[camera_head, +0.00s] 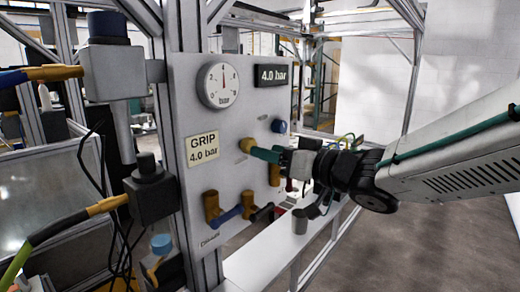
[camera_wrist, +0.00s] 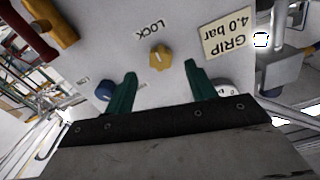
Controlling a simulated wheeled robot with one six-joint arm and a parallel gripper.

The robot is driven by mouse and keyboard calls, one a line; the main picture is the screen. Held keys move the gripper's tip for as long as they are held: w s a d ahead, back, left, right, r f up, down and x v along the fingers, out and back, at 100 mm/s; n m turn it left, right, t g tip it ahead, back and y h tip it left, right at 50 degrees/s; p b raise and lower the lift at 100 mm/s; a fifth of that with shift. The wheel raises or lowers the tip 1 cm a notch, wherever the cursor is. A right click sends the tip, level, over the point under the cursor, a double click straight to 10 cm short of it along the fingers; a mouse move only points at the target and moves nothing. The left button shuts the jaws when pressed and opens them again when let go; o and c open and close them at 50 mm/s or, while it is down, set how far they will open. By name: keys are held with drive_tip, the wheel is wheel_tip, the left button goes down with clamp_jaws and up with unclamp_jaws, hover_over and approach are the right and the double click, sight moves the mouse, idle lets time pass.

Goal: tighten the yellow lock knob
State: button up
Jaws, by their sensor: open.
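The yellow lock knob (camera_head: 246,145) sits on the grey upright panel, right of the GRIP 4.0 bar label. In the wrist view the lobed yellow knob (camera_wrist: 160,57) shows whole beside the word LOCK, which appears upside down. My gripper (camera_head: 258,151) reaches in from the right with its green fingers close to the knob. In the wrist view my gripper (camera_wrist: 158,78) is open, one finger on each side of the knob's line, with nothing between them. The knob appears just beyond the fingertips; whether they touch it cannot be told.
The panel (camera_head: 245,110) carries a round gauge (camera_head: 221,86) and a black 4.0 bar display (camera_head: 272,75). A blue knob (camera_head: 279,126) is right of the yellow knob. Brass fittings with a blue handle (camera_head: 229,214) are below. A grey cup (camera_head: 300,221) stands on the white ledge.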

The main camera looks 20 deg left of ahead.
drive_tip(key=v, duration=0.3)
drive_tip(key=w+d+f+m+t+h, duration=0.2)
drive_tip(key=w+d+f+t+h, duration=0.1)
drive_tip(key=w+d+f+h, duration=0.3)
drive_tip(key=s+d+f+m+g+h, duration=0.1)
drive_tip(key=s+d+f+m+h, duration=0.2)
drive_tip(key=d, duration=0.4)
drive_tip(key=s+d+f+h, duration=0.1)
drive_tip(key=d+f+h, duration=0.2)
drive_tip(key=d+h, duration=0.35)
drive_tip(key=s+d+m+g, duration=0.3)
drive_tip(key=s+d, duration=0.6)
drive_tip(key=s, duration=0.3)
drive_tip(key=s+d+m+g+h, duration=0.1)
drive_tip(key=s+d+m+g, duration=0.2)
drive_tip(key=s+d, duration=0.5)
drive_tip(key=shift+s+d+f+g, duration=0.4)
drive_tip(key=shift+s+g, duration=0.4)
drive_tip(key=shift+s, duration=1.85)
